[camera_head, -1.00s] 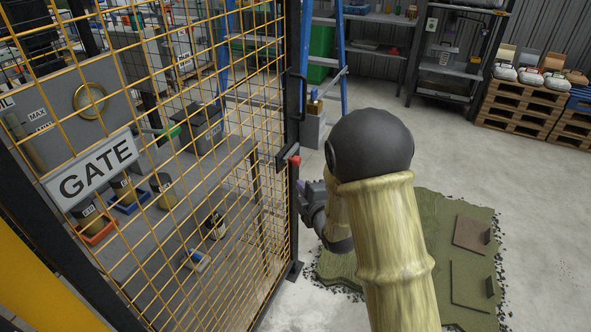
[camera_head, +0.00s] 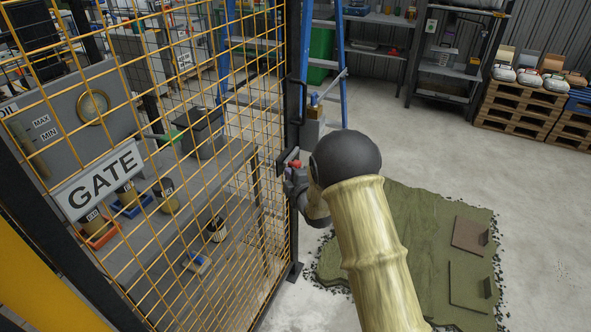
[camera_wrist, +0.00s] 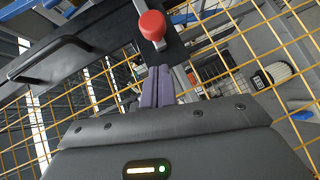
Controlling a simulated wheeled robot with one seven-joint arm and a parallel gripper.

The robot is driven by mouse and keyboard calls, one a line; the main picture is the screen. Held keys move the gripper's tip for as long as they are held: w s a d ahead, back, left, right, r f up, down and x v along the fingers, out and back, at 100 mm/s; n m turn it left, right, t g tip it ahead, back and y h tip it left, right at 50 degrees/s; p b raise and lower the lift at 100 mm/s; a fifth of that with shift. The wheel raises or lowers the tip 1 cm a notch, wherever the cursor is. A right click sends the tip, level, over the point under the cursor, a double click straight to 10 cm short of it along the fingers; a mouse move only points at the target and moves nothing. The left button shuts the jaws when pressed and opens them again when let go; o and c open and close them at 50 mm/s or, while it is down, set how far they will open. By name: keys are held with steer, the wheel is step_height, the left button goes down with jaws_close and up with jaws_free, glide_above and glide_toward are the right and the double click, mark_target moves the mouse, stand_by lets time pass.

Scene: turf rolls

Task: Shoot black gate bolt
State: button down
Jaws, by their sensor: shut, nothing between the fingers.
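The black gate bolt (camera_head: 281,160) sits on the dark edge post of the yellow mesh gate (camera_head: 205,140) in the head view. Its red knob (camera_head: 296,164) shows just above my gripper (camera_head: 291,178). In the wrist view the red knob (camera_wrist: 152,25) is at the top centre, on a short metal stem. My gripper's purple fingers (camera_wrist: 158,78) are shut together and empty, with their tips just below the knob. I cannot tell whether they touch the stem. The bolt's far end is partly hidden.
A white GATE sign (camera_head: 98,180) hangs on the mesh. A black handle (camera_wrist: 48,58) is on the gate post. Behind the mesh stands a grey bench with pots. A blue ladder (camera_head: 343,60) stands beyond the gate, and a green turf mat (camera_head: 400,230) lies on the floor at right.

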mark_target(300, 164)
steer(key=w, duration=0.1)
steer(key=w+d, duration=0.1)
steer(key=w, duration=0.1)
steer(key=shift+d+f, duration=0.15)
steer(key=shift+f, duration=0.25)
steer(key=w+b, duration=0.1)
steer(key=w+d, duration=0.1)
steer(key=w+b, duration=0.1)
steer(key=shift+w+d+f+b, duration=0.2)
steer(key=shift+w+d+b, duration=0.05)
steer(key=shift+w+b, duration=0.15)
steer(key=shift+w+d+r, duration=0.15)
steer(key=shift+w+r, duration=0.2)
steer(key=shift+w, duration=0.05)
